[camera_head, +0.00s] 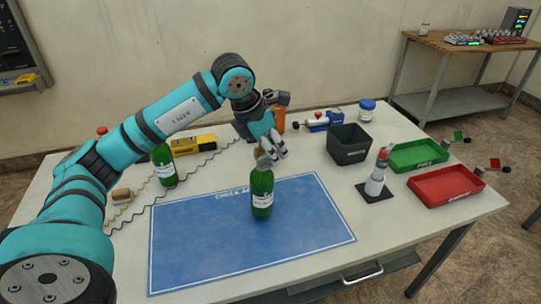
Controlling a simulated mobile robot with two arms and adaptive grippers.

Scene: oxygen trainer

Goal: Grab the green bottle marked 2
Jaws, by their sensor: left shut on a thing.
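A green bottle (262,188) with a white label stands upright over the middle of the blue mat. My left gripper (268,157) reaches down from above and is shut on its neck. I cannot tell whether the bottle's base touches the mat. A second green bottle (163,168) with a white label stands on the table at the left, partly behind my left arm. The numbers on both labels are too small to read. My right gripper is not in view.
The blue mat (200,250) lies on the white table. To the right are a dark bin (349,152), a white bottle with a red tip (376,178), a green tray (420,155) and a red tray (446,186).

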